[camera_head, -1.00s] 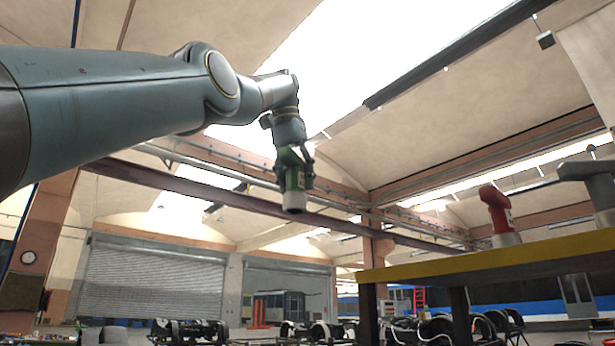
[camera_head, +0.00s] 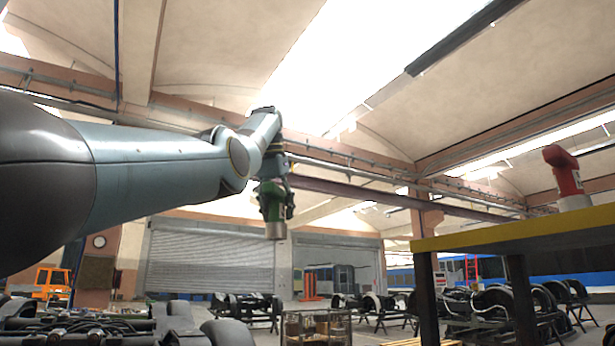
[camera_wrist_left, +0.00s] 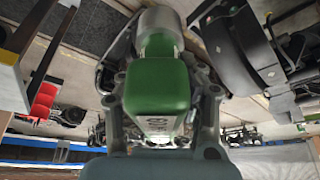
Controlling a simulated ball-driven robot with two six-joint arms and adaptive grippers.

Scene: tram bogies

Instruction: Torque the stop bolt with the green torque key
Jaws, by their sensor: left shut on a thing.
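The green torque key (camera_head: 271,203) is in my left gripper (camera_head: 276,200), held high in the air with its metal socket end pointing down in the head view. In the left wrist view the key's green body (camera_wrist_left: 158,88) sits between the two fingers, and its silver socket (camera_wrist_left: 160,24) points toward the top of the picture. The left gripper is shut on it. I cannot make out the stop bolt in either view. My right gripper is not in view.
A yellow-edged table (camera_head: 520,231) stands at the right with a red tool (camera_head: 566,178) upright on it. Bogie parts (camera_head: 245,306) stand on the floor behind. A crate (camera_head: 316,328) is at the bottom centre. The air around the key is clear.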

